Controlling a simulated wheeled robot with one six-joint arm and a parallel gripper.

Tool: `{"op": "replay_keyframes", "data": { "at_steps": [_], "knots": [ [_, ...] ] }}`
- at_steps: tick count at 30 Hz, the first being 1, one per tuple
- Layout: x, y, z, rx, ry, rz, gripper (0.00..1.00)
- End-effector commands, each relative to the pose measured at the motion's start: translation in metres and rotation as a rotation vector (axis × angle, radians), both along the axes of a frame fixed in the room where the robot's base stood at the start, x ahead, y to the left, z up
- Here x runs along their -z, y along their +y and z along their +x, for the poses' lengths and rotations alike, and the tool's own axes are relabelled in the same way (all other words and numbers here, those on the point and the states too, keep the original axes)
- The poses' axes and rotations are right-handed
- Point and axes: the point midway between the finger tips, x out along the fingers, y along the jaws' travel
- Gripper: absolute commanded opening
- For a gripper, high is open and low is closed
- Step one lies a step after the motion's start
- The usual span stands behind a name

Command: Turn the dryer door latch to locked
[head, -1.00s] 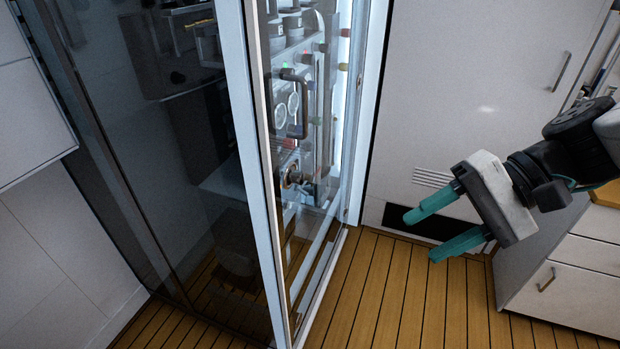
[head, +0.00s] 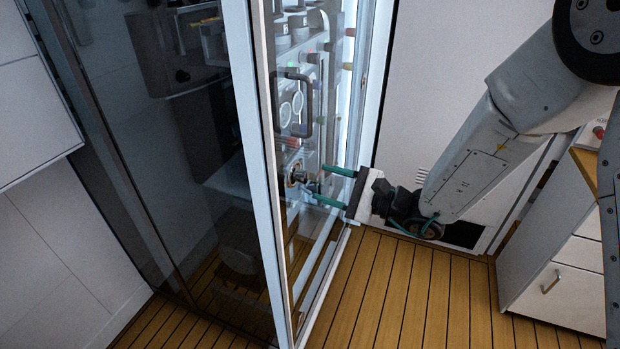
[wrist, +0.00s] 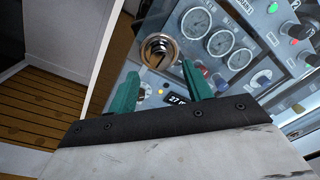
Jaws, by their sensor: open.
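A round metal fitting with a dark, shiny ring, which looks like the latch (head: 293,178), sits low on the panel behind the glass door. In the wrist view the fitting (wrist: 160,49) lies just beyond the fingertips, between their lines. My gripper (head: 320,183) is open, its two teal fingers reaching left into the cabinet opening toward the fitting. In the wrist view my gripper (wrist: 160,70) has nothing between its fingers. I cannot tell whether a fingertip touches the fitting, nor which way the latch is turned.
The glass door frame (head: 262,180) stands left of my gripper, with a dark bar handle (head: 292,103) above. Gauges (wrist: 222,43) and coloured buttons (wrist: 273,8) crowd the panel beside the fitting. White drawers (head: 560,270) stand at the right. The wooden floor (head: 390,300) is clear.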

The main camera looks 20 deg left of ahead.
Motion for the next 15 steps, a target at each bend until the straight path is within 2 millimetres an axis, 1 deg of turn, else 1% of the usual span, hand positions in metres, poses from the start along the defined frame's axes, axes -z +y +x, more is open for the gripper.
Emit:
{"op": "replay_keyframes", "data": {
  "at_steps": [1,6,10,15],
  "knots": [
    [0.000,0.010,0.000,-0.004,-0.002,0.000,0.50],
    [0.000,0.034,0.004,-0.004,-0.001,-0.001,0.50],
    [0.000,0.045,0.006,-0.002,0.000,-0.001,0.50],
    [0.000,0.049,0.007,-0.002,0.000,-0.001,0.50]
  ]
}}
